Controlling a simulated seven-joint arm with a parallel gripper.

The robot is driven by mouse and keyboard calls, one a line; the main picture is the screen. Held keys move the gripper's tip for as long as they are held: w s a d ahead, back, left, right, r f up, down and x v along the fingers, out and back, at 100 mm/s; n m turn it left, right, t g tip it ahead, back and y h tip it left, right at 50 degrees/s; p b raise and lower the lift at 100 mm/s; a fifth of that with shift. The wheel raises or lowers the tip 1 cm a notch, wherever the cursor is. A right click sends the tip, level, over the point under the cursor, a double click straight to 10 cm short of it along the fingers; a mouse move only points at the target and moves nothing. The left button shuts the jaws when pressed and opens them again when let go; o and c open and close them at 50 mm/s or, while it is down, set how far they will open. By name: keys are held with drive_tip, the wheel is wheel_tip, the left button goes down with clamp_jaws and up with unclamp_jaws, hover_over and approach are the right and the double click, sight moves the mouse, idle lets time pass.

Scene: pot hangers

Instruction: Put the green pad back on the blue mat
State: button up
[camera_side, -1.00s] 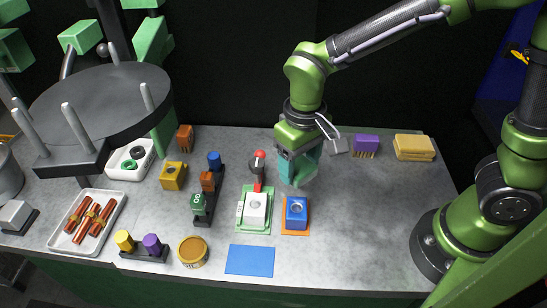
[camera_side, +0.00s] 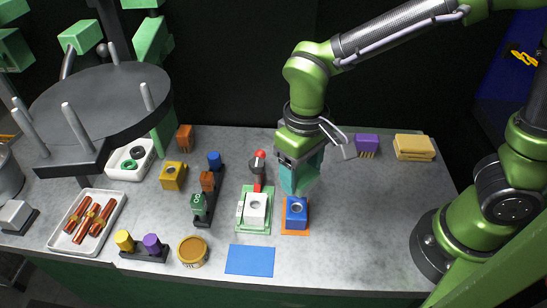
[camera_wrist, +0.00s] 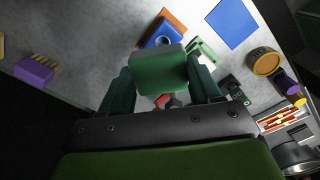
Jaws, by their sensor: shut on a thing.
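The green pad (camera_wrist: 160,72) is a green block with a paler edge, held between the fingertips of my gripper (camera_wrist: 160,84) in the wrist view. In the side view my gripper (camera_side: 300,182) points down just behind the blue block, and its teal fingers largely hide the pad. My gripper is shut on the pad above the table. The blue mat (camera_side: 250,260) is a flat, bare rectangle near the table's front edge. It also shows in the wrist view (camera_wrist: 232,22), beyond the pad and to its right.
A blue block (camera_side: 296,212) on an orange mat (camera_side: 296,232) stands close in front of my gripper. A white block (camera_side: 256,208) on a green mat (camera_side: 242,226) is left of it. A round yellow tin (camera_side: 193,252) stands left of the blue mat. Table right of the orange mat is clear.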

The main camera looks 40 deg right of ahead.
drive_tip(key=s+f, duration=0.2)
drive_tip(key=s, duration=0.1)
drive_tip(key=s+a+f, duration=0.1)
drive_tip(key=s+f, duration=0.1)
drive_tip(key=s, duration=0.2)
drive_tip(key=s+a+f, duration=0.1)
drive_tip(key=s+f, duration=0.1)
drive_tip(key=s, duration=0.2)
drive_tip(key=shift+f, duration=0.1)
drive_tip(key=shift+a+f+m, duration=0.1)
drive_tip(key=shift+f+m, duration=0.05)
drive_tip(key=shift+m, duration=0.25)
hover_over(246, 259)
drive_tip(key=shift+f, duration=2.45)
drive_tip(key=shift+f, duration=0.15)
drive_tip(key=o, duration=1.1)
